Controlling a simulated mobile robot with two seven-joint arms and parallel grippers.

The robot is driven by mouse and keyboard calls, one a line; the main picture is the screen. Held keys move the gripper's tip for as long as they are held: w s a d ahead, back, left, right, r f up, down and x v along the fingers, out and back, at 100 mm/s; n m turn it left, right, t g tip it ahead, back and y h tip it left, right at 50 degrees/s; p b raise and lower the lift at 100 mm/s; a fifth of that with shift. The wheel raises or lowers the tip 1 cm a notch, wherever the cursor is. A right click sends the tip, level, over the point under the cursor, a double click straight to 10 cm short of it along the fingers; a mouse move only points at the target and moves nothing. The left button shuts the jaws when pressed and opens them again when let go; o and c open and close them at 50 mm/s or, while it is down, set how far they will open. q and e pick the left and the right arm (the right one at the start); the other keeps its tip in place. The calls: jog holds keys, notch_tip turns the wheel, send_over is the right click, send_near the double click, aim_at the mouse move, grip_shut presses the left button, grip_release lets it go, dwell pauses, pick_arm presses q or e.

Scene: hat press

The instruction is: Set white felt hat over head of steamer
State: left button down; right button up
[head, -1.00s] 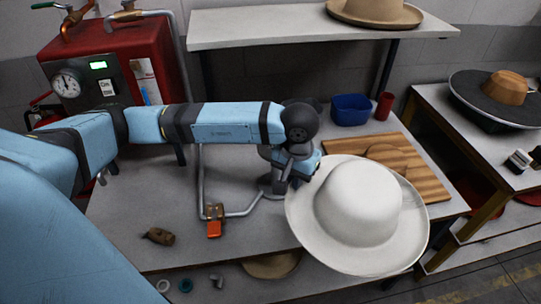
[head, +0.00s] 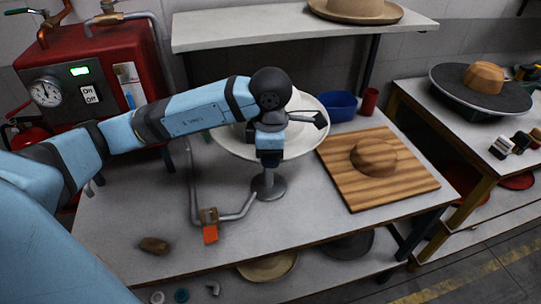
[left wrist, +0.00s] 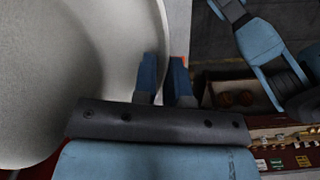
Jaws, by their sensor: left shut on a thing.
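The white felt hat (head: 228,142) is off the table, behind my left gripper (head: 270,150) in the head view, brim down and partly hidden. It fills the left of the left wrist view (left wrist: 90,60). My left gripper is shut on the edge of its brim, one finger each side, as the left wrist view shows (left wrist: 165,78). The steamer stand (head: 268,185) rises on a round grey base under the hat. Its head is hidden by the hat and gripper, so I cannot tell if they touch.
A red boiler (head: 100,60) stands at left, with a pipe and orange pedal (head: 210,233) on the table. A wooden board (head: 345,190) with a round wooden block lies right. A blue bowl (head: 337,106) and red cup (head: 369,101) stand behind. The table's front is mostly clear.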

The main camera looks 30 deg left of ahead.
pick_arm(q)
notch_tip(320, 180, down, 14)
jog(key=b, duration=1)
pick_arm(e)
notch_tip(320, 180, down, 6)
jog(key=a, duration=0.1)
jog(key=shift+w, duration=0.4)
pick_arm(q)
jog(key=shift+r, duration=0.1)
pick_arm(e)
jog(key=shift+s+f, duration=0.1)
jog(key=shift+f, duration=0.1)
pick_arm(q)
jog(key=shift+f+b, duration=0.6)
pick_arm(e)
jog(key=shift+f, duration=0.55)
pick_arm(q)
jog(key=c, duration=1.1)
grip_release()
pick_arm(e)
jog(key=shift+r, duration=0.1)
